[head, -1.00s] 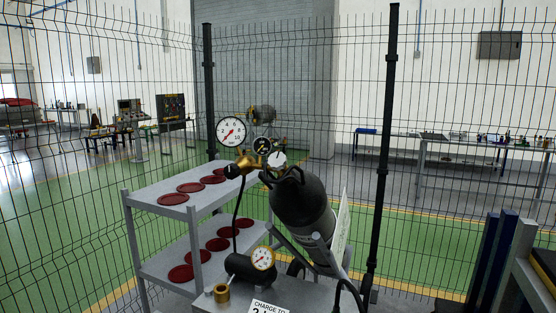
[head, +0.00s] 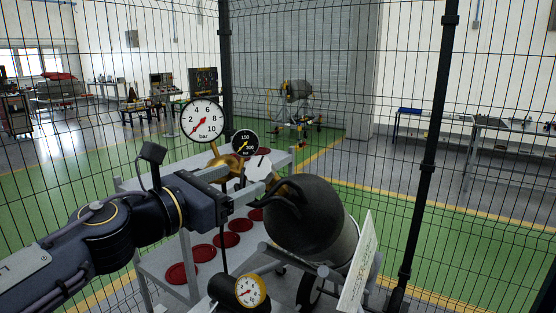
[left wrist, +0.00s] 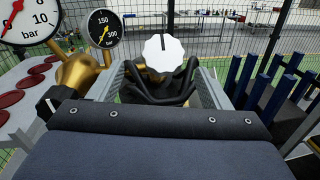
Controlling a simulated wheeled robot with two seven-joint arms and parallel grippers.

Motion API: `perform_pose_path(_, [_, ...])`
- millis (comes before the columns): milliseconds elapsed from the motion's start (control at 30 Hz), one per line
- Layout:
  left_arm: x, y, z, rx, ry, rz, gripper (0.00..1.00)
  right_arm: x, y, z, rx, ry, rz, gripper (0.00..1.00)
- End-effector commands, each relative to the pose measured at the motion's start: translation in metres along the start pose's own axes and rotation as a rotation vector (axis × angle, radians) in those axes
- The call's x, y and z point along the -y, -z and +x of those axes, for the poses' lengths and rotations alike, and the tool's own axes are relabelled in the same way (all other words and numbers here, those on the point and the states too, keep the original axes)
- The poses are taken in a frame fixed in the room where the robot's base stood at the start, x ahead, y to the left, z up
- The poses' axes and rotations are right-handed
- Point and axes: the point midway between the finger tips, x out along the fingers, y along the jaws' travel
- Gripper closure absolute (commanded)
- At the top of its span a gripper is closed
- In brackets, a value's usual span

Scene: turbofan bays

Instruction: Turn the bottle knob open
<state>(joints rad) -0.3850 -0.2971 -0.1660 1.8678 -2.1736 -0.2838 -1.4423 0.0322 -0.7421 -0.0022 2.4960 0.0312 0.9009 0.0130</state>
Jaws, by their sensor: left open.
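The black bottle (head: 312,215) lies tilted on its stand, with dark guard bars around its neck. Its white knob (head: 258,168) is at the neck end; in the left wrist view the knob (left wrist: 163,55) shows scalloped edges and a black mark pointing up. My left gripper (head: 250,175) is open, its two grey fingers reaching toward the knob from the left. In the left wrist view the fingers (left wrist: 161,75) stand on either side of the knob and bars. I see no clear contact; the depth of the fingertips around the knob is hard to tell. My right gripper is not in view.
A large bar gauge (head: 202,119) and smaller gauge (head: 244,143) sit on a brass regulator (head: 220,158) close to the left fingers. A lower gauge (head: 250,291) is in front. A grey shelf with red discs (head: 182,274) stands behind my arm. Wire fencing surrounds the area.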

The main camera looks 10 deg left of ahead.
Motion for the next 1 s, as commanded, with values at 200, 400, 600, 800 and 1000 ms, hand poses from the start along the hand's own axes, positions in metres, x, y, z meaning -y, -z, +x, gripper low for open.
perform_pose_path(200, [0.005,0.002,0.020,-0.011,0.025,0.069,0.29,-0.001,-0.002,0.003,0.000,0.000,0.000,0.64])
perform_pose_path(400, [0.006,0.003,0.053,-0.012,0.023,0.066,0.29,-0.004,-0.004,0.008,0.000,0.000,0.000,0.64])
perform_pose_path(600, [0.005,0.002,0.075,-0.010,0.019,0.064,0.29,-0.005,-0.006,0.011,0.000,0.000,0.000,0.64])
perform_pose_path(800, [0.004,0.001,0.080,-0.009,0.018,0.062,0.29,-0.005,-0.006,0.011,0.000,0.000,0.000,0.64])
perform_pose_path(1000, [0.004,0.001,0.080,-0.009,0.018,0.062,0.35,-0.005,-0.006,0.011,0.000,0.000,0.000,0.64])
